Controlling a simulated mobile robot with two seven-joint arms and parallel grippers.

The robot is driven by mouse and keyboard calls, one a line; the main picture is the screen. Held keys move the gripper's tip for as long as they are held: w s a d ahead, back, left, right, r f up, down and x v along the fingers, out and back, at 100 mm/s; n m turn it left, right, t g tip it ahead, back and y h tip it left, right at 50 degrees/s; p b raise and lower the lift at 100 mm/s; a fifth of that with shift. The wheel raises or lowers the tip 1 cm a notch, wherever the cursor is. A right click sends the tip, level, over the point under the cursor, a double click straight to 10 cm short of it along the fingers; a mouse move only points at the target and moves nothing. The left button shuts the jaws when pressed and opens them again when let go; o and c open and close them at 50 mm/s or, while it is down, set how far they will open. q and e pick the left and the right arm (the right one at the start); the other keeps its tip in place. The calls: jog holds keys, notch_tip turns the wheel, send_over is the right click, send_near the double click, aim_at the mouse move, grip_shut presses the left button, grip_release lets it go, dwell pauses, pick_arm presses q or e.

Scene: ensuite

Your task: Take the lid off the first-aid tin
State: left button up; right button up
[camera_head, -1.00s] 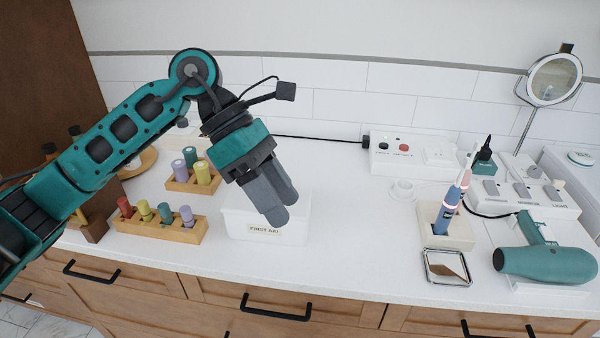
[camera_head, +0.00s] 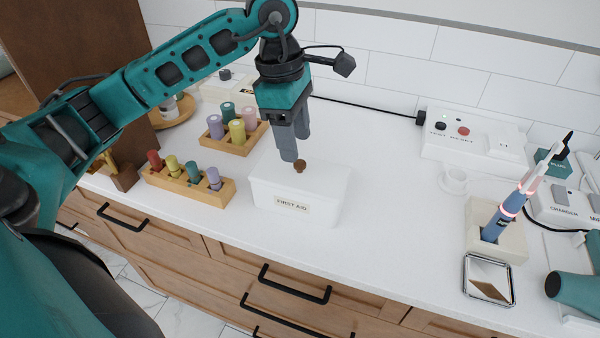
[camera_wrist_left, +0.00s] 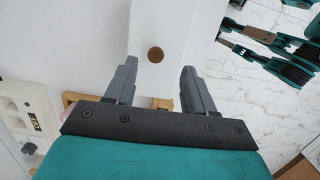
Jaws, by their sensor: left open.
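The white first-aid tin (camera_head: 325,207) stands upright on the counter, with a "FIRST AID" label on its front. Its white lid (camera_head: 325,178) is on top and carries a round brown knob (camera_head: 299,166). In the left wrist view the knob (camera_wrist_left: 155,54) lies ahead of the fingers, roughly midway between them. My left gripper (camera_head: 294,158) points down just above the lid, close behind the knob. Its fingers are apart and nothing is between them; in the left wrist view the open left gripper (camera_wrist_left: 155,75) shows clearly. My right gripper is not in view.
Wooden racks with coloured pegs stand left of the tin: a front rack (camera_head: 187,187) and a back rack (camera_head: 232,139). To the right are a small white cup (camera_head: 454,180), a toothbrush holder (camera_head: 497,240), a mirror tray (camera_head: 489,281) and a hair dryer (camera_head: 573,290).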

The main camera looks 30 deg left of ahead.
aim_at(300, 162)
pick_arm(q)
jog(key=f, duration=0.5)
jog(key=shift+w+d, duration=0.2)
jog(key=shift+w, duration=0.1)
jog(key=shift+c, duration=0.4)
grip_shut()
